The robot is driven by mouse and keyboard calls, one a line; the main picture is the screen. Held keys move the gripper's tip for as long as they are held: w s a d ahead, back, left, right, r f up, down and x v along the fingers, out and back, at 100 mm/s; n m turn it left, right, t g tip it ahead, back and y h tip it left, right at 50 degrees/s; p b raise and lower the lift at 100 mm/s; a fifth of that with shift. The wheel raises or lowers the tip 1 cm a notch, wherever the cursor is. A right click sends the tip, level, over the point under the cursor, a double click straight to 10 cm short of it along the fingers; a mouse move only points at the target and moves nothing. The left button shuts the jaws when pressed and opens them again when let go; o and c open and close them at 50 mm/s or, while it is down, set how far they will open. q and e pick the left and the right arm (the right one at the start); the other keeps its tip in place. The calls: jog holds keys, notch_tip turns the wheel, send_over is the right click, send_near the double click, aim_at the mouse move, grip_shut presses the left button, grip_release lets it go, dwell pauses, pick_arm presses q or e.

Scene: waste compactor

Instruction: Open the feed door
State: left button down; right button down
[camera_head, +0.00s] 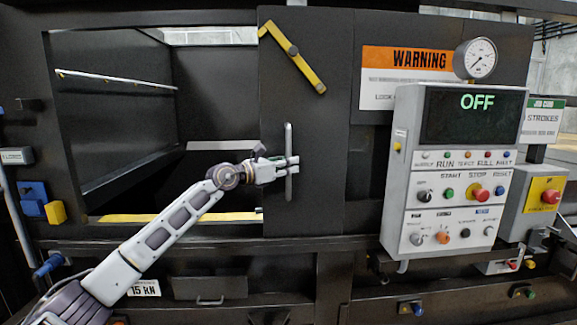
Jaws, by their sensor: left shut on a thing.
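The feed door (325,165) is a dark sliding panel right of the feed opening (190,120). The opening is wide and shows the dark chamber inside. A vertical grey bar handle (289,140) stands on the door near its left edge. My left gripper (288,168) is shut on this handle at its middle, with the arm reaching up from the lower left. A yellow latch bar (295,62) sits tilted across the door's top. My right gripper is not in view.
A grey control box (458,170) with a display reading OFF, buttons and knobs juts out at the right. A pressure gauge (475,58) and orange warning sign (407,60) are above it. A yellow-edged sill (170,217) runs under the opening. Blue and yellow blocks (42,203) are at left.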

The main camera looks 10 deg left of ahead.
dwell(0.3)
pick_arm(q)
jog(key=c, duration=1.4)
grip_release()
jog(key=shift+a, duration=0.15)
jog(key=shift+o, duration=0.2)
jog(key=v, duration=1.2)
